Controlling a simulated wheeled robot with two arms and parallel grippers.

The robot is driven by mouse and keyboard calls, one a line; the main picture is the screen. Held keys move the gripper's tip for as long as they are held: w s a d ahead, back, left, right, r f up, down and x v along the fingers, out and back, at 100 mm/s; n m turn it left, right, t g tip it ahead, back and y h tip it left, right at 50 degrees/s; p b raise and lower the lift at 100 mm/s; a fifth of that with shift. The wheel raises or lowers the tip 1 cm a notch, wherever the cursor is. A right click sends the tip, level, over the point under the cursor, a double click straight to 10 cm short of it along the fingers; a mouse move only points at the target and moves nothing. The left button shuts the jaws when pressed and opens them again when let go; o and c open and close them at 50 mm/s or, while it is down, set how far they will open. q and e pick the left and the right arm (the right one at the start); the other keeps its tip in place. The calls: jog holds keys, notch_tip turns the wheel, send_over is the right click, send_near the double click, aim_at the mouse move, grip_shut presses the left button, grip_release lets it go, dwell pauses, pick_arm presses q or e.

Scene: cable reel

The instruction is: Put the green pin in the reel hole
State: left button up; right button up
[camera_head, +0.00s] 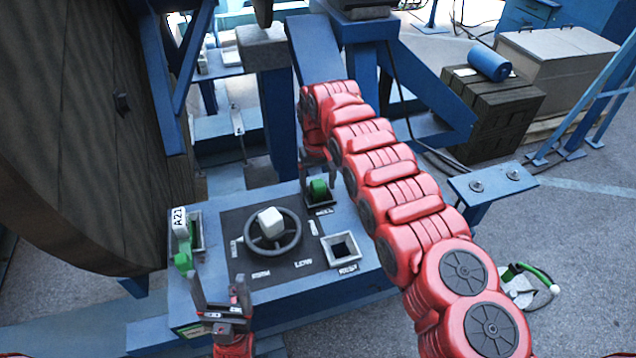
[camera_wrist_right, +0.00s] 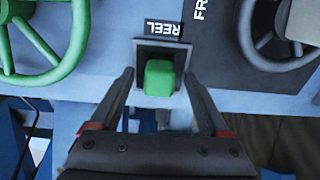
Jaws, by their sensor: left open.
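The green pin (camera_wrist_right: 159,77) stands in the square hole labelled REEL (camera_wrist_right: 178,49) in the right wrist view. In the head view its green top (camera_head: 318,190) shows at the back of the grey control panel. My right gripper (camera_wrist_right: 159,76) is open, with a finger on each side of the pin and a visible gap at both sides. In the head view this gripper (camera_head: 318,158) is just above the pin, partly hidden by my arm. My left gripper (camera_head: 221,289) is open and empty at the panel's front left. How deep the pin sits is hidden.
A dark handwheel (camera_head: 273,237) with a pale hub is mid-panel. An empty square socket (camera_head: 342,249) lies to its right. A green part with an A21 tag (camera_head: 179,219) is at the left edge. The big wooden reel (camera_head: 75,130) stands left. A green wheel (camera_wrist_right: 42,50) shows in the wrist view.

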notch_tip(320, 180, up, 6)
jog(key=shift+f, duration=0.2)
notch_tip(320, 180, up, 12)
jog(key=p, duration=0.7)
jog(key=shift+f+p, duration=0.15)
jog(key=shift+p, duration=0.2)
